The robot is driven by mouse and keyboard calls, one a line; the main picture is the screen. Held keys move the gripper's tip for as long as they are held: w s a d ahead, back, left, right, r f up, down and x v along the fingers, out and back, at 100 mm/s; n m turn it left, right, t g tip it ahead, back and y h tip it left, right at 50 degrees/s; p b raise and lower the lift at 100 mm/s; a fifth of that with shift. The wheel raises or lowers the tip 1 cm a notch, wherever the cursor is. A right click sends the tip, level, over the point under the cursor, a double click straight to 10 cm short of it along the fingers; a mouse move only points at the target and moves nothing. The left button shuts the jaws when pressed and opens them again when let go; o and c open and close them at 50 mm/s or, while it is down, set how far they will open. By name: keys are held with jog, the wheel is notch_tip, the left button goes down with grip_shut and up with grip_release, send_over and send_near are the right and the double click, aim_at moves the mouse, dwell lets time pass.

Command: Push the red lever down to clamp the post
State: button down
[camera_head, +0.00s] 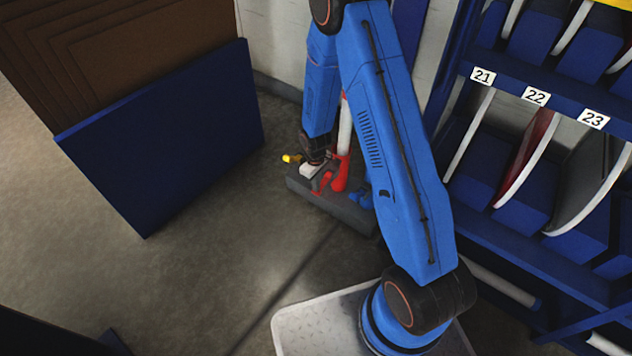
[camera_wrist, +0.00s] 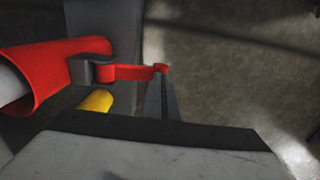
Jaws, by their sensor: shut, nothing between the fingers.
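The red lever (camera_wrist: 130,72) reaches out from a grey bracket beside the red sleeve (camera_wrist: 62,65) in the wrist view. The white post (camera_wrist: 12,84) stands inside the sleeve; in the head view the post (camera_head: 345,128) rises partly behind my arm. The post's dark grey base block (camera_head: 345,209) rests on the floor. My gripper (camera_wrist: 162,90) is shut and empty, its fingertips at the free end of the lever. I cannot tell whether they touch it. In the head view my gripper (camera_head: 311,172) is over the base block, close to the red lever (camera_head: 322,182).
A yellow part (camera_wrist: 96,102) sits beside the base block. A blue panel rack with brown boards (camera_head: 165,140) stands to the left. A blue shelf with numbered sign slots (camera_head: 545,115) stands to the right. Floor in front of the block is clear.

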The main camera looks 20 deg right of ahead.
jog(key=shift+a+f, duration=0.1)
jog(key=shift+f, duration=0.15)
dwell(0.4)
jog(key=shift+s+a+f, duration=0.1)
jog(key=shift+s+f, duration=0.05)
jog(key=shift+f, duration=2)
jog(key=shift+a+r, duration=0.2)
jog(key=shift+r, duration=0.3)
jog(key=s+a+r, duration=0.2)
jog(key=r, duration=0.3)
jog(key=s+a+r, duration=0.2)
jog(key=a+r, duration=0.1)
jog(key=r, duration=0.3)
jog(key=shift+r, duration=0.15)
